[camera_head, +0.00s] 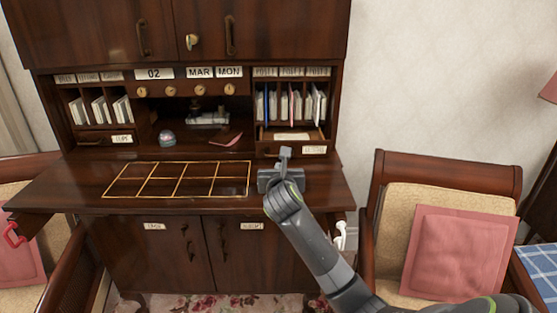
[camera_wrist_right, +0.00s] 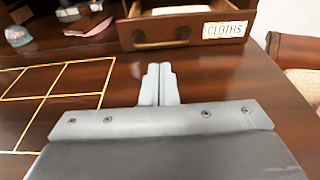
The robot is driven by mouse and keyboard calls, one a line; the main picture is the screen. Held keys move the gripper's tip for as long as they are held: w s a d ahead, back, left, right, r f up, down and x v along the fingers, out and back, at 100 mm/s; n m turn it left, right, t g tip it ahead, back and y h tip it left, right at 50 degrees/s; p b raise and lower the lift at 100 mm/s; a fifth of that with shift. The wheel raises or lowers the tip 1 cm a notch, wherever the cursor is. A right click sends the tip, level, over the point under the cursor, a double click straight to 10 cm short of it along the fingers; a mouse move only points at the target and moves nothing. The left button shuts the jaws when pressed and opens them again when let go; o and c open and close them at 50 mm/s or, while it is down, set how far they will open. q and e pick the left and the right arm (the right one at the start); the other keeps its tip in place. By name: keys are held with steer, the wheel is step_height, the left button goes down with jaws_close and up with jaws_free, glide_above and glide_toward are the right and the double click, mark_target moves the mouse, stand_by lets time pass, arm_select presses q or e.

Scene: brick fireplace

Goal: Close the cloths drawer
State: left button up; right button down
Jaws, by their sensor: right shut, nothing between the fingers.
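The cloths drawer (camera_wrist_right: 178,34) shows in the right wrist view as a dark wooden box with a brass bar handle and a white "CLOTHS" label (camera_wrist_right: 222,31). It stands pulled out, and light contents show inside it. In the head view the drawer (camera_head: 276,150) is under the right-hand letter slots of the desk. My right gripper (camera_head: 285,153) is over the desk top, in front of the drawer. Its fingers (camera_wrist_right: 160,72) are shut and empty, pointing at the drawer front with a gap between. My left gripper is out of view.
The desk top (camera_head: 75,180) has a gold-lined grid (camera_head: 178,179) left of my right gripper. A glass dome (camera_head: 167,138) and a pink paper (camera_head: 227,139) lie further back. A chair with a pink cushion (camera_head: 460,250) stands at the right.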

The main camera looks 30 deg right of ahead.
steer(key=x, duration=0.6)
steer(key=shift+s+d+p, duration=0.1)
steer(key=shift+s+p, duration=0.05)
steer(key=shift+p, duration=0.15)
steer(key=shift+w+d+f, duration=0.15)
steer(key=shift+w+d, duration=0.1)
steer(key=shift+w, duration=0.2)
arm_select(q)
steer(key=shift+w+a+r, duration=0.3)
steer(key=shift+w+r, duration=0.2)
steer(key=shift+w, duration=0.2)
arm_select(e)
steer(key=shift+w+d, duration=0.1)
steer(key=shift+w, duration=0.05)
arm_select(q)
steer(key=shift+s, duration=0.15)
